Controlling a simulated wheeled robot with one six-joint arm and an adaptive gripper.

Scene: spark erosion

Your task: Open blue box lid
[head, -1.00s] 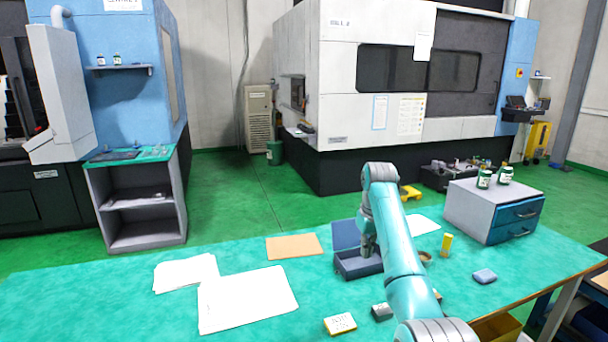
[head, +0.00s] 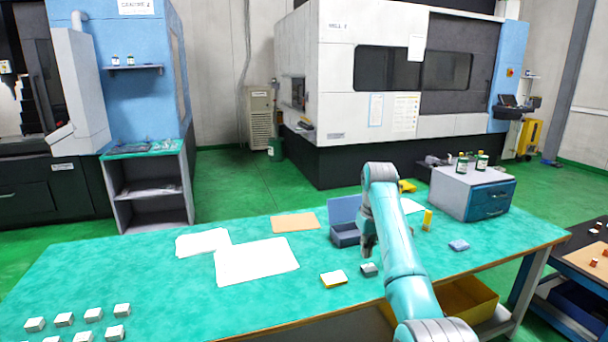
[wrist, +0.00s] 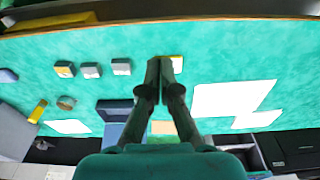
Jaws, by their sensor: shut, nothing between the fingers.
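The blue box (head: 345,239) stands on the green table, with its lid (head: 344,209) raised up at the back edge. The box is open and its inside looks dark. In the wrist view the box (wrist: 111,105) lies left of my fingers, with the lid (wrist: 113,131) below it. My gripper (head: 368,250) points down at the right front of the box, partly hidden by my arm. In the wrist view my gripper (wrist: 162,64) has its fingertips close together with nothing held, apart from the lid.
White papers (head: 256,260) and a tan sheet (head: 295,223) lie to the left. A yellow-and-white block (head: 333,279) and a small grey block (head: 369,270) lie in front. A yellow bottle (head: 427,220) and a drawer cabinet (head: 450,187) stand to the right.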

